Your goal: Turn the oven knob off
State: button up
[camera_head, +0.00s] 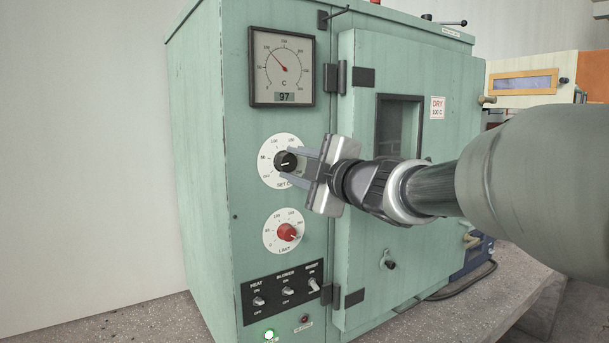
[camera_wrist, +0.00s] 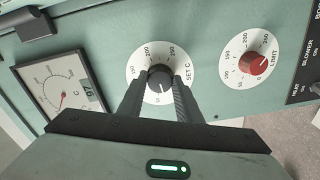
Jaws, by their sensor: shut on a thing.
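The green oven (camera_head: 203,150) stands on the bench. Its black SET C knob (camera_head: 284,162) sits on a white dial and also shows in the wrist view (camera_wrist: 159,77). My gripper (camera_head: 297,164) reaches in from the right, its two fingers on either side of the black knob and shut on it. In the wrist view my gripper (camera_wrist: 160,92) has a finger at each side of the knob. The fingers hide part of the knob and dial edge. The red LIMIT knob (camera_head: 288,232) is below on its own dial, untouched; it also shows in the wrist view (camera_wrist: 256,63).
A gauge (camera_head: 282,66) above the knob reads 97. The closed oven door (camera_head: 365,240) lies right of the knobs, behind my arm. Bench top (camera_head: 140,318) is bare at the left.

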jog(key=n+b, duration=0.3)
jog(key=n, duration=0.2)
jog(key=shift+r+n, duration=0.15)
jog(key=shift+n, duration=0.15)
dwell(0.4)
jog(key=o, duration=1)
jog(key=shift+w, duration=0.1)
jog(key=shift+o, duration=0.2)
jog(key=p+v, duration=0.2)
jog(key=v, duration=1.5)
jog(key=shift+p, duration=0.35)
jog(key=shift+d, duration=0.15)
